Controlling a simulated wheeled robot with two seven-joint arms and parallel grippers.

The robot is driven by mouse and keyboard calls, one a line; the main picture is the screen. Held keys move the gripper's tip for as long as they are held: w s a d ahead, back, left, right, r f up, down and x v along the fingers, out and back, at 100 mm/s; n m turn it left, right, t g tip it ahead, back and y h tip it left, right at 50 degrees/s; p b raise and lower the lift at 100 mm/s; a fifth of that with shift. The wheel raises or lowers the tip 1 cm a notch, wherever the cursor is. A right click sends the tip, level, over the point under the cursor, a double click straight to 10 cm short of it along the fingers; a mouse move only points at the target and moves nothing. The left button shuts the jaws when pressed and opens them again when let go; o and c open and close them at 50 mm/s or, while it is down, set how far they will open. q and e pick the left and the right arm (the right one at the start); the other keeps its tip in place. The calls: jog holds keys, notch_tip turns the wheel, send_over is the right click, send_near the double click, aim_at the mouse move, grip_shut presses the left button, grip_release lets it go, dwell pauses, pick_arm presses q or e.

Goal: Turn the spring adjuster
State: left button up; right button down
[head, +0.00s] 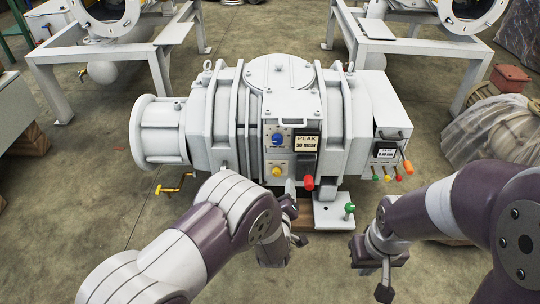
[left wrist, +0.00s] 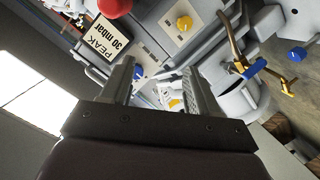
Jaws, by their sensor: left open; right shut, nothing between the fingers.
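The pump (head: 225,110) has a front panel with a blue knob (head: 277,139), a yellow knob (head: 276,171) and a red-ended lever (head: 309,183). I cannot tell which control is the spring adjuster. My left gripper (head: 289,195) is just below the panel, partly hidden behind its own arm. In the left wrist view its two fingers (left wrist: 156,78) are apart with nothing held, and the blue knob (left wrist: 138,72) shows beyond them. The yellow knob (left wrist: 184,23) is above the right finger. My right gripper (head: 380,275) is shut and empty, at the lower right, apart from the pump.
A side box (head: 388,110) has several small coloured knobs. A green knob (head: 350,208) stands on the base plate (head: 333,218). A yellow valve handle (head: 172,188) is on the left. White stands (head: 55,85) are behind; a plastic-wrapped load (head: 490,130) is right.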

aim_at(277, 141)
pick_arm(q)
notch_tip(277, 141, up, 5)
jog(key=w+a+n+t+y, duration=0.1)
jog(key=n+t, duration=0.1)
jog(key=shift+t, duration=0.3)
jog(key=w+b, duration=0.6)
jog(key=w, duration=0.6)
jog(key=shift+a+b, duration=0.1)
jog(key=shift+b, duration=0.25)
jog(key=shift+w+r, duration=0.2)
jog(key=shift+w, duration=0.25)
jog(key=shift+r, duration=0.1)
jog(key=c, duration=1)
